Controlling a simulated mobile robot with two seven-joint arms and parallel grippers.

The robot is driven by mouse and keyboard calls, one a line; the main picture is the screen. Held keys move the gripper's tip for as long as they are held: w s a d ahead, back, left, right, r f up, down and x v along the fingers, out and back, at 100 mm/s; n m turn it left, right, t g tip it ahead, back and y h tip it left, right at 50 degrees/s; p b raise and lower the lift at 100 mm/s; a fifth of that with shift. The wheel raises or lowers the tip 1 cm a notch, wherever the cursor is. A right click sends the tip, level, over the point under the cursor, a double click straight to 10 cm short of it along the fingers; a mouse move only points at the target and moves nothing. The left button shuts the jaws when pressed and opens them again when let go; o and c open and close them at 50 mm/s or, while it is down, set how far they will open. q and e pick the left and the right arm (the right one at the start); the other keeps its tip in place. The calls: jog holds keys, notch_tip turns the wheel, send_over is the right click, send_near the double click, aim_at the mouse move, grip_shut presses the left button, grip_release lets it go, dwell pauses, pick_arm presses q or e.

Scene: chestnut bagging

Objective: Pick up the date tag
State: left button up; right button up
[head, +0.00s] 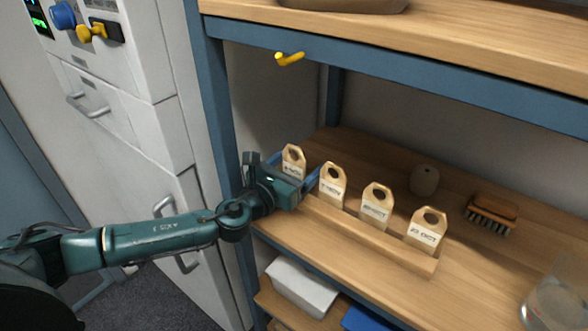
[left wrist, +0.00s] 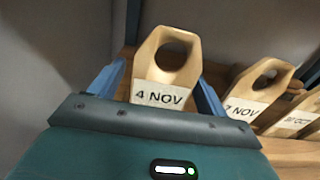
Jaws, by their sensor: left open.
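Several wooden tags with holed tops and white date labels stand in a row in a wooden holder (head: 380,240) on the shelf. The leftmost tag (head: 292,158) reads 4 NOV in the left wrist view (left wrist: 166,75). To its right stand the 7 NOV tag (head: 332,184), a third tag (head: 376,206) and a fourth tag (head: 427,230), both ending in OCT. My left gripper (head: 297,165) is open at the leftmost tag. In the left wrist view its blue fingers (left wrist: 160,85) stand on either side of that tag, with no clear grip. My right gripper is out of view.
A brown rounded object (head: 425,180), a brush (head: 491,213) and a clear container (head: 556,304) are on the same shelf. A blue post (head: 216,90) stands left of it, and an upper shelf with a yellow hook (head: 289,59) hangs above. A white box (head: 300,286) sits below.

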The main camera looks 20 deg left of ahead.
pick_arm(q)
jog(key=shift+w, duration=0.1)
jog(key=c, duration=0.9)
jog(key=shift+r, duration=0.1)
jog(key=shift+c, duration=0.2)
